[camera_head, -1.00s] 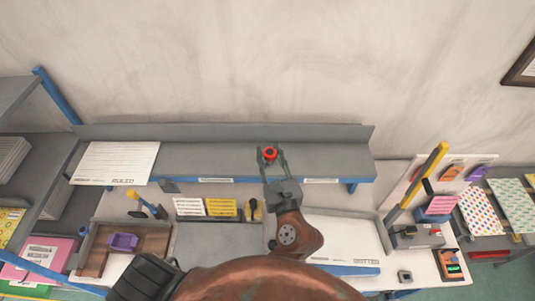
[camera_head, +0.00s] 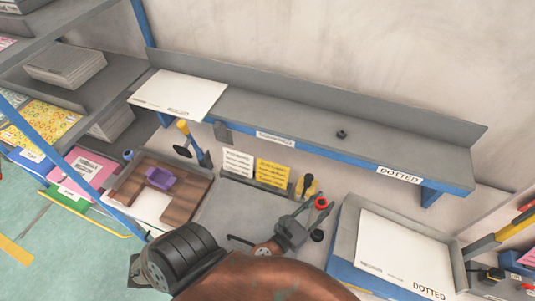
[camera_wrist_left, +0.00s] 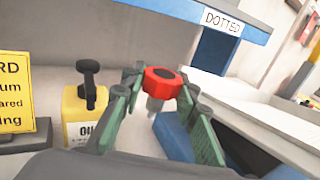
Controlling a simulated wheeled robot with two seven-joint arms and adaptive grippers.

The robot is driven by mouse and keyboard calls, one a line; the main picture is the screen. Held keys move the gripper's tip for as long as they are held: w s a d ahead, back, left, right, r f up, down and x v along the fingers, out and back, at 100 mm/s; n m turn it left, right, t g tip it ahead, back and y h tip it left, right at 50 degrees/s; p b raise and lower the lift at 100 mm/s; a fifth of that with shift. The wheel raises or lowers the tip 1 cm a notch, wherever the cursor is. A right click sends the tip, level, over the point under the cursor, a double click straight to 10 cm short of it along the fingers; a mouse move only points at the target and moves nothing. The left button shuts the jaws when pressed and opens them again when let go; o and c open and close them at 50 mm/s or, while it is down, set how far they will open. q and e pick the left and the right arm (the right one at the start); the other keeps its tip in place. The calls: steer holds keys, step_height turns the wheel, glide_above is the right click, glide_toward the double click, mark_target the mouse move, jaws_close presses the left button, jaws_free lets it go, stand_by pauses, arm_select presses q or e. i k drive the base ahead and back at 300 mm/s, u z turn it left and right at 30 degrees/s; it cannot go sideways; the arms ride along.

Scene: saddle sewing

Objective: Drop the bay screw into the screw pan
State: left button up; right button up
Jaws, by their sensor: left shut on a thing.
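My left gripper (camera_head: 309,209) is shut on the bay screw, whose red head (camera_head: 322,202) shows at the fingertips. In the left wrist view the red knob-like head (camera_wrist_left: 163,82) sits between the green-sided fingers, with a pale shank pointing down. The gripper holds it in front of the shelf, near the yellow oil bottle (camera_head: 307,186). My right gripper is not in view.
The grey shelf (camera_head: 290,125) runs along the wall, with a small dark round piece (camera_head: 342,133) on it. A white and a yellow card (camera_head: 272,172) stand left of the bottle. A tray with a DOTTED sheet (camera_head: 405,250) is at right. A yellow-handled tool (camera_head: 190,140) stands by the wooden tray.

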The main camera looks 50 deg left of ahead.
mark_target(159, 182)
steer(key=u, duration=0.05)
steer(key=k, duration=0.5)
steer(key=u, duration=2.35)
